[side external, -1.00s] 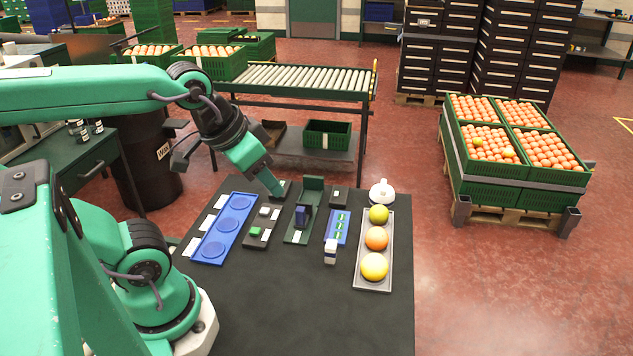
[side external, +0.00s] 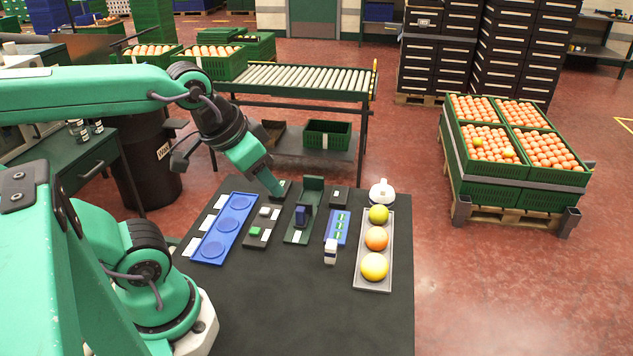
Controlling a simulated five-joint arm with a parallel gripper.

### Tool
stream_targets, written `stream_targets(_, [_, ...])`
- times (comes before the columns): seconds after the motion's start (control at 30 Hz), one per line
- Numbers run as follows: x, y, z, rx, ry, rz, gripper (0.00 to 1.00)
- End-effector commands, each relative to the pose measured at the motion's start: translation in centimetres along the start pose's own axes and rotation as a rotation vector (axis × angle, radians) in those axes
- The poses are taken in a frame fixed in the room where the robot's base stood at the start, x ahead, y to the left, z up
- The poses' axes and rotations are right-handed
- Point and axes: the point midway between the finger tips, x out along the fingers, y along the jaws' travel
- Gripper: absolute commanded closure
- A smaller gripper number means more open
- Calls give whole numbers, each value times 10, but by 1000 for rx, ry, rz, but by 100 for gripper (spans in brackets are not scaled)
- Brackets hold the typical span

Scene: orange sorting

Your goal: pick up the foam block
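My gripper (side external: 277,191) points down at the back of the dark table, over or at a small dark block-like item (side external: 286,187). The fingertips look narrow and close together, but I cannot tell whether they are shut or hold anything. No item is clearly recognisable as the foam block. A small green block (side external: 255,231) sits on a dark tray (side external: 258,241) in front of my gripper, apart from it. A small dark box (side external: 338,195) stands farther right, near the back edge.
A blue tray (side external: 209,250) with round recesses lies left. A green stand (side external: 313,184) holds a dark blue piece (side external: 302,214). The front table is clear.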

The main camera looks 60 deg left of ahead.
Motion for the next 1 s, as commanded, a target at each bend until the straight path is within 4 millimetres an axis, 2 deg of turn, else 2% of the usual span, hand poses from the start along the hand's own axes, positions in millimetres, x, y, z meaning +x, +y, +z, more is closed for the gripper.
stream_targets(0.4, [0, 0, 0, 0, 0, 0, 64])
stream_targets(0.47, [0, 0, 0, 0, 0, 0, 54])
stream_targets(0.5, [0, 0, 0, 0, 0, 0, 53])
stream_targets(0.83, [1, 0, -1, 12, -3, 0, 53])
stream_targets(1.0, [5, 0, -4, 90, -21, 2, 53])
